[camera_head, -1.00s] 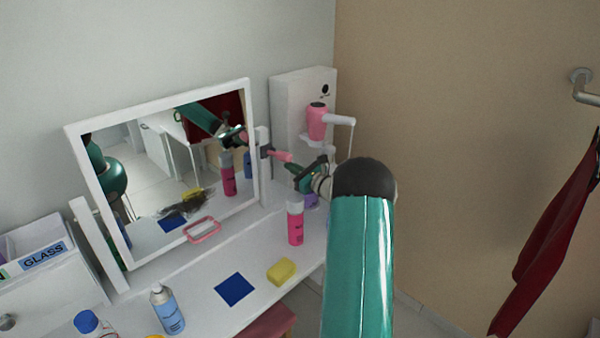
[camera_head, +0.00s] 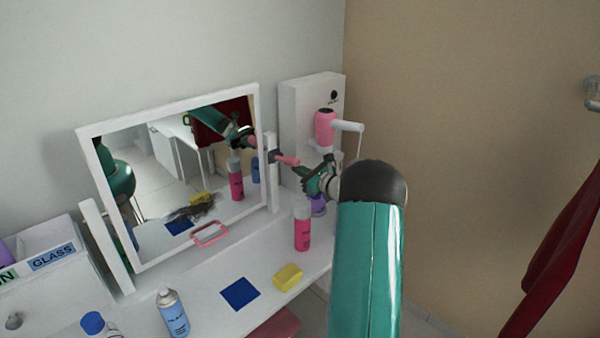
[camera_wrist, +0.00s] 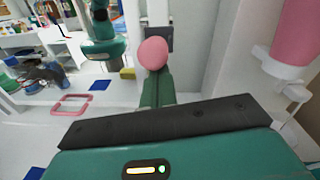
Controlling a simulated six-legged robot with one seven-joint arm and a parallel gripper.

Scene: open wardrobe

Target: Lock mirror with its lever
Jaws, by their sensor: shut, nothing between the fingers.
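The white-framed mirror (camera_head: 171,112) stands tilted between two white posts on the vanity. Its pink lever (camera_head: 288,160) sticks out to the right from a dark mount on the right post. In the wrist view the lever shows end-on as a round pink tip (camera_wrist: 153,53) in front of the dark mount. My teal gripper (camera_head: 306,176) is shut and empty, close to the right of the lever tip. In the wrist view a teal finger (camera_wrist: 157,92) points up toward the tip and overlaps its lower edge; I cannot tell whether they touch.
A pink hair dryer (camera_head: 325,128) hangs on a white holder just behind my gripper. A pink bottle (camera_head: 302,230), a yellow sponge (camera_head: 288,277), a blue square (camera_head: 240,293) and a spray can (camera_head: 172,312) are on the vanity top. A red garment (camera_head: 555,240) hangs at right.

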